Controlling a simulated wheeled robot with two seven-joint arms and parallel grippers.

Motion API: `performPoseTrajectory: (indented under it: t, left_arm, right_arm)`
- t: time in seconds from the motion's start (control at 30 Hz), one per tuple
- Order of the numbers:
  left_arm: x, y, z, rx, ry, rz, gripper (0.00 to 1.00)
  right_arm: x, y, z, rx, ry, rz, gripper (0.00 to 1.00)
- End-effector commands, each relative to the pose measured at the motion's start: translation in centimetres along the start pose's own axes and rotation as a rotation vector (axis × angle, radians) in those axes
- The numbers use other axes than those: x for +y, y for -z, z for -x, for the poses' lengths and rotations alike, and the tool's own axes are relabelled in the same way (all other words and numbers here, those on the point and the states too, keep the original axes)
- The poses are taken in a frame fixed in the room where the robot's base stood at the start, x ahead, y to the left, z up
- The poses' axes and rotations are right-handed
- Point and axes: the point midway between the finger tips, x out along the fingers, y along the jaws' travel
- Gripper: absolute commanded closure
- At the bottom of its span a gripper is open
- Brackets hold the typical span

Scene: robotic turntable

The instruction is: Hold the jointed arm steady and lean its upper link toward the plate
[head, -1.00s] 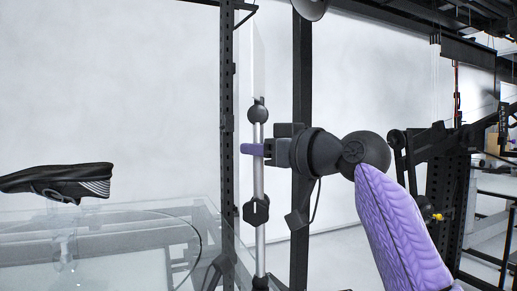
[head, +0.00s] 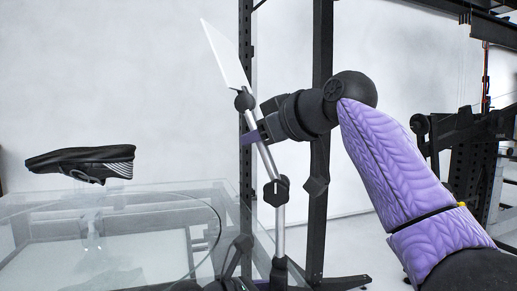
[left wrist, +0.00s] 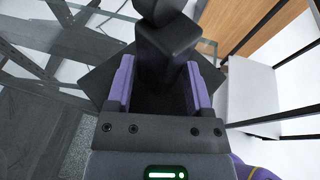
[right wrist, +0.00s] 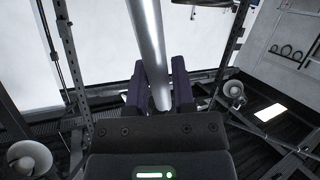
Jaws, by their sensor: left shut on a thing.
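The jointed arm stands right of the glass plate (head: 150,222). Its silver upper link (head: 263,158) leans left from a black knob joint (head: 276,190), and a white panel (head: 226,55) tops it, tilted too. The lower link (head: 281,232) stands nearly upright. My right gripper (head: 256,137) is shut around the upper link below its top joint; the tube (right wrist: 151,50) fills the gap between the fingers in the right wrist view.
A black shoe (head: 82,162) sits above the glass plate on a clear stand (head: 92,228). Dark upright posts (head: 321,140) of a frame stand close behind the jointed arm and my right gripper. The space between shoe and upper link is clear.

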Motion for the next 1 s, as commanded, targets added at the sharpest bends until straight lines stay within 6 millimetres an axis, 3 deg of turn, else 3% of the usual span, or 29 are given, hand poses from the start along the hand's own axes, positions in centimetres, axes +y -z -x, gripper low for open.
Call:
performPoseTrajectory:
  t: [0.03, 0.1, 0.13, 0.47, 0.6, 0.83, 1.0]
  left_arm:
    - [-0.2, 1.1, -0.3, 0.021, 0.008, 0.008, 0.67]
    - [-0.2, 1.1, -0.3, 0.020, 0.008, 0.007, 0.67]
    - [-0.2, 1.1, -0.3, 0.020, 0.008, 0.007, 0.67]
    - [-0.2, 1.1, -0.3, 0.020, 0.008, 0.006, 0.67]
    - [-0.2, 1.1, -0.3, 0.020, 0.008, 0.005, 0.67]
    - [-0.2, 1.1, -0.3, 0.020, 0.008, 0.005, 0.67]
    - [-0.2, 1.1, -0.3, 0.020, 0.008, 0.005, 0.67]
  right_arm:
    - [0.0, -0.2, -0.1, 0.000, 0.000, -0.001, 0.58]
    - [0.0, -0.2, -0.1, 0.001, 0.000, -0.002, 0.43]
    - [0.0, -0.2, -0.1, 0.001, 0.000, -0.002, 0.41]
    - [0.1, -0.1, 0.4, 0.006, -0.001, -0.002, 0.41]
    - [0.0, -0.1, 2.6, 0.006, -0.004, 0.002, 0.41]
    - [-0.1, -0.1, 9.2, 0.006, -0.005, 0.002, 0.41]
    - [-0.2, 0.0, 11.7, 0.004, -0.003, 0.000, 0.41]
